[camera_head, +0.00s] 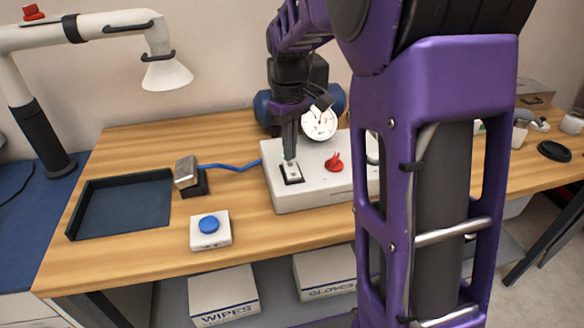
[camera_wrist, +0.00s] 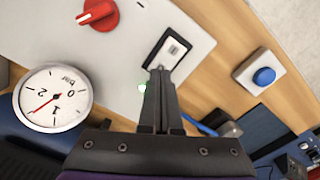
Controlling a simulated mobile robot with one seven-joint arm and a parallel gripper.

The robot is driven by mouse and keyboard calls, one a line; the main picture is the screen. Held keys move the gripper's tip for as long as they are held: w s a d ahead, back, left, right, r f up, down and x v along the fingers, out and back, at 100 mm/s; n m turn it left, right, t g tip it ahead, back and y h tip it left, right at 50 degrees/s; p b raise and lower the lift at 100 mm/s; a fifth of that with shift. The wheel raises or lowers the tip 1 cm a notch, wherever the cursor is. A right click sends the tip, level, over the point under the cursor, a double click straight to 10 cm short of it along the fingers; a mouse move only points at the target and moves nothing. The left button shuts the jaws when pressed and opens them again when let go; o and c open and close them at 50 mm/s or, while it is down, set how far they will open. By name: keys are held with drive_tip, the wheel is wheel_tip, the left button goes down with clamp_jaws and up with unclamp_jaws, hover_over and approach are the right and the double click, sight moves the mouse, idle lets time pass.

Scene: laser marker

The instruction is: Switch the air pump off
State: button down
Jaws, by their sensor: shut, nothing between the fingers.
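The air pump's control box (camera_head: 315,190) is a pale box on the wooden table, with a rocker switch (camera_head: 292,172) in a black frame on its top. The rocker switch also shows in the wrist view (camera_wrist: 172,51). My gripper (camera_head: 290,156) is shut and empty, pointing down with its tips at the switch's edge. In the wrist view my gripper's fingertips (camera_wrist: 160,72) overlap the near end of the switch frame; I cannot tell whether they touch it. A small green light (camera_wrist: 142,87) glows beside the fingers. The blue pump tank (camera_head: 263,107) stands behind the box.
A red knob (camera_head: 334,162) and a pressure gauge (camera_head: 319,123) are close to the switch. A blue button on a white block (camera_head: 210,231), a dark tray (camera_head: 122,205) and a white lamp-like hood (camera_head: 167,73) are to the left. My arm hides the box's right side.

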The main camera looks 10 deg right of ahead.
sight(290, 164)
drive_tip(key=shift+f, duration=0.8)
wheel_tip(290, 164, up, 7)
drive_tip(key=p, duration=0.6)
drive_tip(key=shift+r, duration=0.15)
idle(0.6)
